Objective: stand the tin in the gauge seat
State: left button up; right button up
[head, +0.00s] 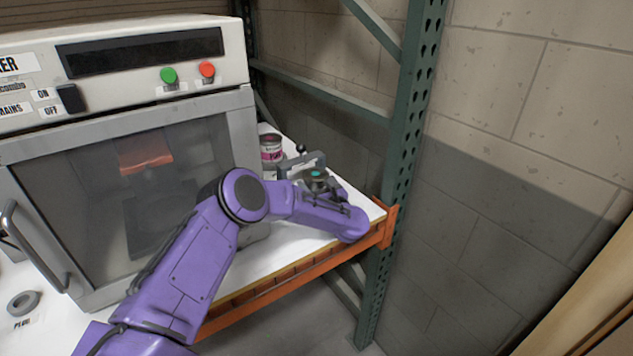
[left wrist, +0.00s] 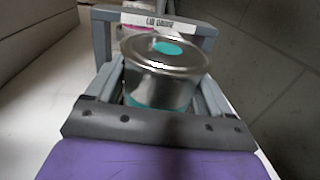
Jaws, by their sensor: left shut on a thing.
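My left gripper (left wrist: 160,88) is shut on a metal tin (left wrist: 162,62) with a teal dot on its lid and a teal band on its side. The tin looks upright between the fingers. In the head view the teal dot of the tin (head: 316,174) shows beside my left gripper (head: 318,184), partly hidden by the wrist. A grey gauge frame (head: 302,161), labelled "LID GAUGE", stands just behind the tin; it also shows in the left wrist view (left wrist: 205,29). The seat's floor is hidden, so I cannot tell whether the tin touches it. My right gripper is not in view.
A tin with a pink label (head: 271,148) stands behind the gauge. A large machine with a glass door (head: 130,190) is to the left. A green rack post (head: 405,110) and the orange shelf edge (head: 290,270) bound the white shelf at right and front.

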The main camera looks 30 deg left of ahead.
pick_arm(q)
jog(key=shift+f, duration=0.15)
jog(key=o, duration=1.2)
jog(key=shift+r, duration=0.2)
jog(key=shift+s+d+f, duration=0.1)
jog(key=shift+d, duration=0.2)
jog(key=b+v, duration=0.4)
jog(key=v, duration=0.7)
jog(key=shift+s+d, duration=0.15)
jog(key=shift+s, duration=0.05)
